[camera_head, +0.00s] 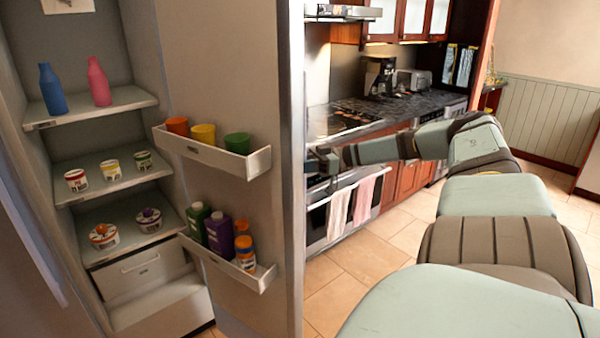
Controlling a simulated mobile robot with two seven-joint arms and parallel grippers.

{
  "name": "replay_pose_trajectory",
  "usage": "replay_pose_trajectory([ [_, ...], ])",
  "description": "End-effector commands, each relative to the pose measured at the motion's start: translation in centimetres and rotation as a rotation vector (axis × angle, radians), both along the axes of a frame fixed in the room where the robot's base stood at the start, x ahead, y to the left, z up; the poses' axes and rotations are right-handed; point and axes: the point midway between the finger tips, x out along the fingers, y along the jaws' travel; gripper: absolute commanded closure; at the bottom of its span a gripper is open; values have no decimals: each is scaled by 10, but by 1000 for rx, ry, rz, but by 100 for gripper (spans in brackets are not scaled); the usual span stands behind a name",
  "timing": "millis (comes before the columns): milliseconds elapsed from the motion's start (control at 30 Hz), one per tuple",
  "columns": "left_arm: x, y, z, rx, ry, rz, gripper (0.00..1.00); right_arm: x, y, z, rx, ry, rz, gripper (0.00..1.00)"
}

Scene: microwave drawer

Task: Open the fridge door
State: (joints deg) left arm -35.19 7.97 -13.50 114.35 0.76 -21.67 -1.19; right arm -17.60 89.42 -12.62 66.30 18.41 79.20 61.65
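The fridge (110,165) stands at the left with its inside in view. Its door (228,60) is open wide, swung out to the right, with the inner face and two door shelves toward me. My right arm reaches in from the right. My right gripper (322,160) is just right of the door's free edge, at mid height. Its fingers are small and partly hidden there, so I cannot tell if they are open or touch the door. My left gripper is not in view.
Fridge shelves hold a blue bottle (52,90), a pink bottle (99,82) and several tubs. The upper door shelf (212,152) holds cups; the lower (230,268) holds bottles. Behind stand an oven (340,205) with towels and a counter. Tiled floor (345,270) is clear right of the door.

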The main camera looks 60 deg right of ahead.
Motion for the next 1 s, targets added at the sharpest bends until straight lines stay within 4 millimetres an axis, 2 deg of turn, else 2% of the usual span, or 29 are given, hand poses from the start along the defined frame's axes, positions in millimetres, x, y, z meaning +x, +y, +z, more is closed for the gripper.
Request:
replay_pose_trajectory([
  [33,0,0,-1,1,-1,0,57,2,-2,5,-2,-10,-4,100],
  [467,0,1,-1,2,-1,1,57,2,-3,4,-1,-7,-3,100],
  [500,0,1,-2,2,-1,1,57,1,-3,4,-1,-6,-3,66],
  [567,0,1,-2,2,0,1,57,1,-3,3,-1,-4,-2,52],
  [867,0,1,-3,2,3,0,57,-1,-3,1,0,0,-1,50],
  [1000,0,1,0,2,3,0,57,-8,-13,1,-1,2,-3,50],
])
